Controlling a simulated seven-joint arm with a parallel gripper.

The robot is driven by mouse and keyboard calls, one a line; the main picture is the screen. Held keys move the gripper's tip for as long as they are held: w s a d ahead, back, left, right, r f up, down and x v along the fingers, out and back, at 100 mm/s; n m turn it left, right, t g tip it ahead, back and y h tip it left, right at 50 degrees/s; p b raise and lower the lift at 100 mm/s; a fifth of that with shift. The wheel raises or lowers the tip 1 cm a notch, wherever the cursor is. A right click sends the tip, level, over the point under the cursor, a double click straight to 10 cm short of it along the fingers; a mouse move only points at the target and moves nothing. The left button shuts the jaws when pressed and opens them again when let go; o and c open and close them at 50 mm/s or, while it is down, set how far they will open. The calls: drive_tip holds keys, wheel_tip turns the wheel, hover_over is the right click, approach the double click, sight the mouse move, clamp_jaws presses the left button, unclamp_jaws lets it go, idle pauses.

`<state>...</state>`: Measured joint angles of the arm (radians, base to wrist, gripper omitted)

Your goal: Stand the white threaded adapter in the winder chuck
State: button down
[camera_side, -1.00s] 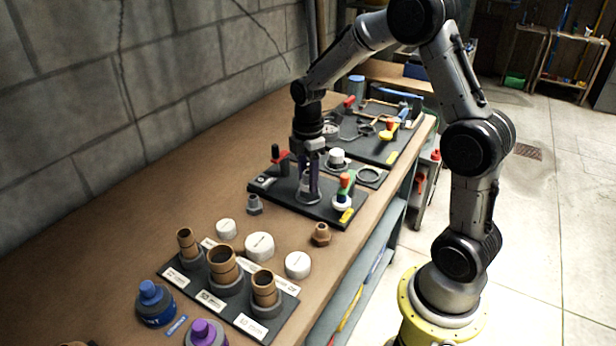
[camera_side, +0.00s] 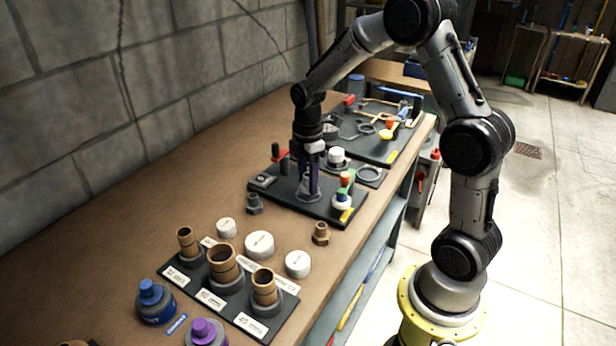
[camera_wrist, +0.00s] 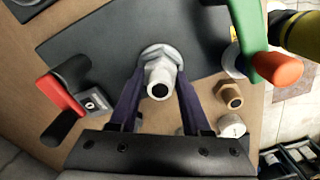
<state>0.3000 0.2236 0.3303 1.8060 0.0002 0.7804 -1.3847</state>
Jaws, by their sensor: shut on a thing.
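My gripper (camera_side: 308,192) points straight down over the black winder board (camera_side: 325,211). In the wrist view its two purple fingers (camera_wrist: 158,90) are shut on the white threaded adapter (camera_wrist: 163,72), one on each side. The adapter looks upright, its round open end facing the camera. Its lower end is at a pale round seat, seemingly the winder chuck (camera_wrist: 150,50); whether it is fully seated I cannot tell. In the side view the fingers mostly hide the adapter.
A red-handled clamp (camera_side: 280,154) and a green-and-red handle (camera_side: 346,181) flank the gripper. A grey fitting (camera_side: 254,204), brown fitting (camera_side: 321,234) and white caps (camera_side: 260,245) lie in front. A rack of brown pipe pieces (camera_side: 245,322) stands nearer. Bench is clear along the wall.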

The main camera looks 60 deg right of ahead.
drive_tip(key=shift+f, duration=0.25)
drive_tip(key=shift+r, duration=0.1)
idle(0.4)
unclamp_jaws()
idle(0.4)
drive_tip(key=shift+r, duration=4)
